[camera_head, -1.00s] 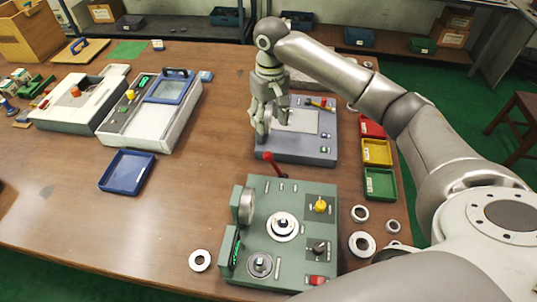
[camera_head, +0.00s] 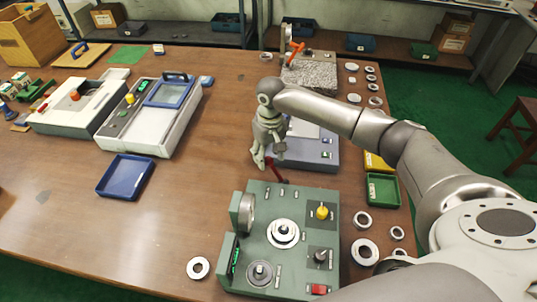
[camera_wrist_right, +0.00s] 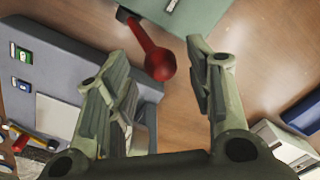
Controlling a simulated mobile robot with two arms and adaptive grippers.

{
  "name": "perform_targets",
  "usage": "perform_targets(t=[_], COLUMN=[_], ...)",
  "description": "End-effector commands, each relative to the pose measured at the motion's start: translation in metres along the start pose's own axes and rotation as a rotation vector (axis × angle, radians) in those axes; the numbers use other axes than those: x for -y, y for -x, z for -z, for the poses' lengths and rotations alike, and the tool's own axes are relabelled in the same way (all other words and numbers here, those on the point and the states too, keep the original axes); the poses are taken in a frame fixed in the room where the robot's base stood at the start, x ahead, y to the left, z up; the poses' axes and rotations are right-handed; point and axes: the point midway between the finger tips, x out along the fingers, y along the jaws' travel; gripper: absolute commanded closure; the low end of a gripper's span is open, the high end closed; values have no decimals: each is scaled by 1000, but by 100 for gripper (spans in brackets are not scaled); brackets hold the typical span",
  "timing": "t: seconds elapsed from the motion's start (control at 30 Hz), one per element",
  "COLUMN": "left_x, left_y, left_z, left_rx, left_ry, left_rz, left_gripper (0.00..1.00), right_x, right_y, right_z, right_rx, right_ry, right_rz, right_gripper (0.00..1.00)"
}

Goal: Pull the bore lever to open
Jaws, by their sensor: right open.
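The green bore machine (camera_head: 290,235) stands at the front of the table. Its red lever (camera_head: 275,173) sticks up from the back edge, leaning to the left; its top is partly hidden by my gripper in the head view. My right gripper (camera_head: 265,165) is just above and behind the lever. In the right wrist view the red lever with its round knob (camera_wrist_right: 158,62) shows ahead, between the two open fingers (camera_wrist_right: 165,75), and nothing is held. My left gripper is not in view.
A grey-blue device (camera_head: 318,155) stands behind the green machine, under my right arm. A blue tray (camera_head: 126,176) and a white machine (camera_head: 150,130) are at the left. Green tray (camera_head: 382,190) and loose rings (camera_head: 364,250) lie at the right. Table left of the lever is clear.

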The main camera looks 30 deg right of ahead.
Motion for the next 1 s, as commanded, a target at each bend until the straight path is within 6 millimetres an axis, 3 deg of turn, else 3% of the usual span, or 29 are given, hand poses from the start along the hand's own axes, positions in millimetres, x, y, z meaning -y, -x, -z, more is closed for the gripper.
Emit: perform_targets(t=[0.13,0.43,0.8,1.0], left_x=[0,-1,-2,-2], left_y=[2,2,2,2], left_z=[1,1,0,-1], left_rx=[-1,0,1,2], left_ry=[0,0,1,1], left_rz=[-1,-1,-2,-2], left_gripper=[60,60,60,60], right_x=[0,0,0,0], right_y=[-10,-12,-12,-12], right_z=[0,0,0,0], right_rx=[-1,-1,-1,-1], right_ry=[0,1,0,0], right_rz=[0,-1,-1,0], right_gripper=[52,53,100,100])
